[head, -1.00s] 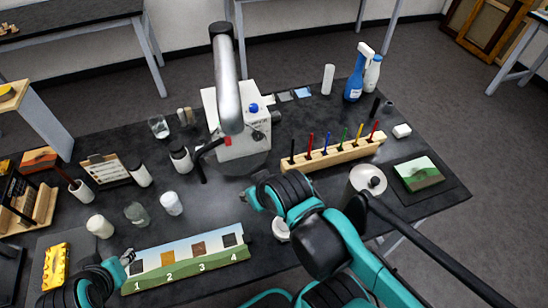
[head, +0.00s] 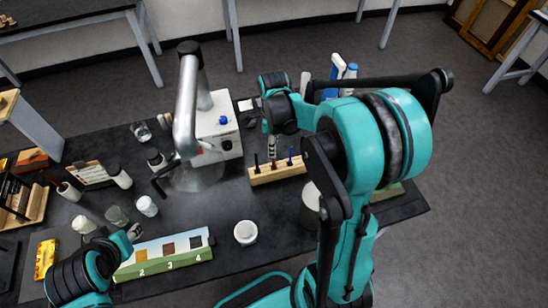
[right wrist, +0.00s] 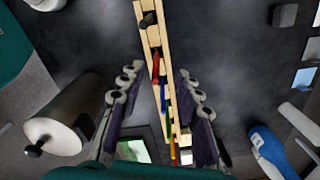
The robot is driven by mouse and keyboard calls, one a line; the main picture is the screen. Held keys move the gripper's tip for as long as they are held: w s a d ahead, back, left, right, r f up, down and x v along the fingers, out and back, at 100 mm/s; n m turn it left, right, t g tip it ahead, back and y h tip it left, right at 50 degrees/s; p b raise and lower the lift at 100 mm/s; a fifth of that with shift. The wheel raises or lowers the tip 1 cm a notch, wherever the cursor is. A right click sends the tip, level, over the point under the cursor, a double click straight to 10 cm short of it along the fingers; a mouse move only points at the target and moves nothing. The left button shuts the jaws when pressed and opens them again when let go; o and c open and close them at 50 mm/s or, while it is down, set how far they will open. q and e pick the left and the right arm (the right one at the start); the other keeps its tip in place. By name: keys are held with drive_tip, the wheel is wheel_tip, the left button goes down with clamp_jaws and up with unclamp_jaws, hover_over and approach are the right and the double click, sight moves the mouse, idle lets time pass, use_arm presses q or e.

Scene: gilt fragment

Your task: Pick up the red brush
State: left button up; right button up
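A wooden brush rack (head: 290,170) stands right of the microscope-like device, partly hidden by my right arm. A red brush (head: 274,163) stands upright in it between a black brush (head: 257,160) and a blue one (head: 290,156). My right gripper (head: 271,141) is above the rack. In the right wrist view, my right gripper (right wrist: 158,88) is open and empty, its fingers apart on either side of the rack. The red brush (right wrist: 155,66) and blue brush (right wrist: 163,98) show between them. My left gripper (head: 133,232) is near the numbered board; its opening is unclear.
The numbered board (head: 175,259) lies at the front. A white device (head: 218,125) with a grey arm stands left of the rack. A lidded pot (right wrist: 62,122) and a blue bottle (right wrist: 268,145) flank the rack. A small white jar (head: 245,232) stands in front.

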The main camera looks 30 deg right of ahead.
sight(274, 168)
drive_tip(key=shift+m, duration=0.5)
drive_tip(key=f, duration=0.2)
drive_tip(key=f+b, duration=0.1)
drive_tip(key=f, duration=0.2)
drive_tip(key=f+b, duration=0.1)
drive_tip(key=f, duration=0.2)
drive_tip(key=shift+s+f, duration=0.15)
drive_tip(key=shift+s, duration=0.1)
clamp_jaws()
